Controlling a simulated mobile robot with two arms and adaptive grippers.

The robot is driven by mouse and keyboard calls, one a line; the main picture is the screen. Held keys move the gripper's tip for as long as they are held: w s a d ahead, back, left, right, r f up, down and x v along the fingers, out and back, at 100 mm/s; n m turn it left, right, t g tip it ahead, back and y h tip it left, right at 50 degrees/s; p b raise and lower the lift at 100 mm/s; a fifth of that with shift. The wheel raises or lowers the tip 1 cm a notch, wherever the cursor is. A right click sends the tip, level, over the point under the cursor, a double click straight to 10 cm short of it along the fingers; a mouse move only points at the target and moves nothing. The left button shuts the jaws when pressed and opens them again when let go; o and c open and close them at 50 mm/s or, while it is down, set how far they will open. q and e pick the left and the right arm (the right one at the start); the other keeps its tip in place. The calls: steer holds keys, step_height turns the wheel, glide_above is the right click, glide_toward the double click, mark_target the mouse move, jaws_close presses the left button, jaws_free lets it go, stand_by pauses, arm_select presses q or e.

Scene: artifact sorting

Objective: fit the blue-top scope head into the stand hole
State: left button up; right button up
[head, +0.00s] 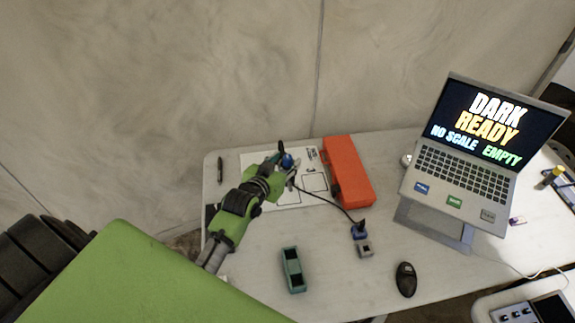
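My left gripper (286,162) reaches over the white sheet at the back left of the table. A small blue rounded piece (288,160), perhaps the blue top of the scope head, shows between its fingers. I cannot tell whether the fingers grip it or only surround it. A second small blue piece with a dark top (359,231) stands right of centre, at the end of a black cable. A small grey block with a dark opening (365,249) is just in front of it; I cannot tell whether this is the stand. My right gripper is not in view.
A red-orange case (350,171) lies right of the white sheet (313,183). A green device (292,270) and a black mouse (405,279) lie nearer the front. A laptop (468,152) stands on the right. The black cable (325,202) crosses the table from the gripper area.

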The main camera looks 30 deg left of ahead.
arm_select(q)
steer(key=shift+w+f, duration=0.2)
steer(key=shift+w, duration=0.45)
steer(key=shift+w+f, duration=0.2)
steer(key=shift+w, duration=0.15)
jaws_close()
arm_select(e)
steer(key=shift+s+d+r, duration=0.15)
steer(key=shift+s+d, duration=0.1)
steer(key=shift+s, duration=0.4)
